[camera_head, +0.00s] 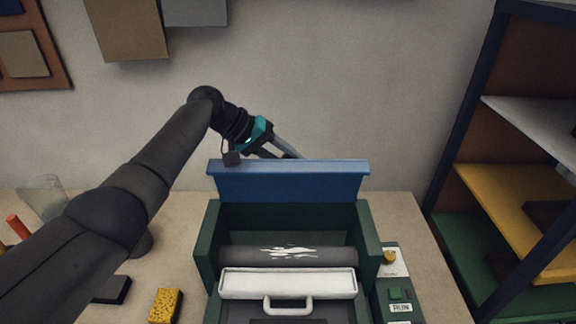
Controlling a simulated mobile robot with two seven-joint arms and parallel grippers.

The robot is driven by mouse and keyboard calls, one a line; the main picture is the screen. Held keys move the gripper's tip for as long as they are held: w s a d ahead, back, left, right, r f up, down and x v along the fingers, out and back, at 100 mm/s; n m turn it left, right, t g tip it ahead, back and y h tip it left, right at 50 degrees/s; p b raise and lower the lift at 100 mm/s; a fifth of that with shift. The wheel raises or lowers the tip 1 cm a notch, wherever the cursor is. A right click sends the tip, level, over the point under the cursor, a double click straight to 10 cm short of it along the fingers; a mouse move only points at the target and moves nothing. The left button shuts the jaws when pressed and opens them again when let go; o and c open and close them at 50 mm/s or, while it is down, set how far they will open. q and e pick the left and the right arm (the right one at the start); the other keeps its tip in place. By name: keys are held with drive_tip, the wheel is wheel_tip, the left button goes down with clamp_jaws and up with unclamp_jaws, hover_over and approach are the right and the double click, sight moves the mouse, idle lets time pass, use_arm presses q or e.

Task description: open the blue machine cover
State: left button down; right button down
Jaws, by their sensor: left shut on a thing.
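The blue machine cover (290,184) stands raised at the back of a dark green machine (208,246), its top edge toward the wall. The machine's inside is exposed, with a dark roller (320,257) bearing white streaks and a white tray with a handle (288,284). My left gripper (292,155) reaches in from the left to the cover's top edge. It is shut on the cover; its fingertips are partly hidden behind that edge. My right gripper is not in view.
A control panel (396,275) with a yellow knob and green button is on the machine's right. A yellow sponge (165,305), a dark block (112,290) and a clear glass (42,194) are on the table at left. A shelf unit (520,190) stands at right.

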use_arm(q)
drive_tip(key=shift+w+n+g+b, duration=0.35)
drive_tip(key=shift+w+b, duration=0.35)
drive_tip(key=shift+b, duration=0.4)
drive_tip(key=c, duration=0.5)
unclamp_jaws()
drive_tip(key=v, duration=1.5)
drive_tip(key=shift+w+r, duration=0.1)
drive_tip(key=shift+w, duration=0.1)
